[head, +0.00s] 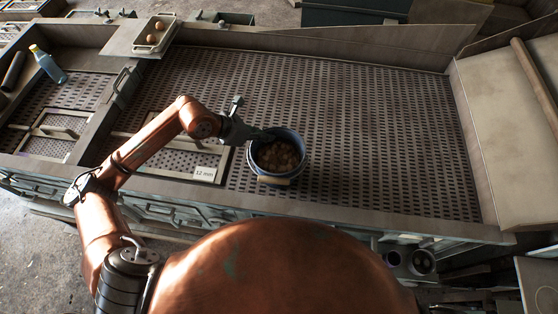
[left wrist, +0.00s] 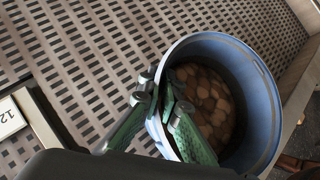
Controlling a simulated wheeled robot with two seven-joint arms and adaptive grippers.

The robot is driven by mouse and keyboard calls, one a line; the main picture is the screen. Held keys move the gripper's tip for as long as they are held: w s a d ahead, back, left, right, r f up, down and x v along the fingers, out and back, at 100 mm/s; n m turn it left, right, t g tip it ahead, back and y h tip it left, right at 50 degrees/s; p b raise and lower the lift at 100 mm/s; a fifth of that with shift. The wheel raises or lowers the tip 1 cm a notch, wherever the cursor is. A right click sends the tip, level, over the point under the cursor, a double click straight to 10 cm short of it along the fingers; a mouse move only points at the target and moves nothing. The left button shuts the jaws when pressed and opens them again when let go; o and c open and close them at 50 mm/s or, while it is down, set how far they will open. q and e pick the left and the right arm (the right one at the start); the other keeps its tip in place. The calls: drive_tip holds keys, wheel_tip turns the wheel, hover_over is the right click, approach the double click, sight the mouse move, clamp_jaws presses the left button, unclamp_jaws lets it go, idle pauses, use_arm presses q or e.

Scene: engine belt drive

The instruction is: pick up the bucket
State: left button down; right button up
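The bucket (head: 292,176) is blue, holds several round brown things, and stands upright on the perforated bench top. A pale handle grip (head: 273,181) hangs at its near side. My left gripper (head: 264,136) is at the bucket's far-left rim. In the left wrist view its green fingers (left wrist: 161,97) straddle the wall of the bucket (left wrist: 262,112), one outside and one inside, and look closed on the rim. The bucket's base shows no visible lift from the bench. My right gripper is in neither view.
The perforated bench top (head: 390,130) is clear to the right of the bucket. A framed panel with a "12 mm" label (head: 205,174) lies to its left. A tray with round things (head: 153,41) and a blue bottle (head: 48,64) stand farther off. Raised edges border the bench.

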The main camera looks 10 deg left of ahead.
use_arm(q)
drive_tip(key=shift+w+r, duration=0.1)
drive_tip(key=shift+r, duration=0.1)
drive_tip(key=shift+r+b, duration=0.45)
drive_tip(key=shift+r, duration=0.25)
drive_tip(key=w+a+b+v, duration=0.1)
drive_tip(key=b+v, duration=0.1)
drive_tip(key=v, duration=0.7)
drive_tip(key=w+a+f+b+v, duration=0.1)
drive_tip(key=a+b+v, duration=0.1)
drive_tip(key=v, duration=0.6)
drive_tip(key=shift+w+a+r+b, duration=0.2)
drive_tip(key=shift+a+b, duration=0.1)
drive_tip(key=shift+b, duration=0.2)
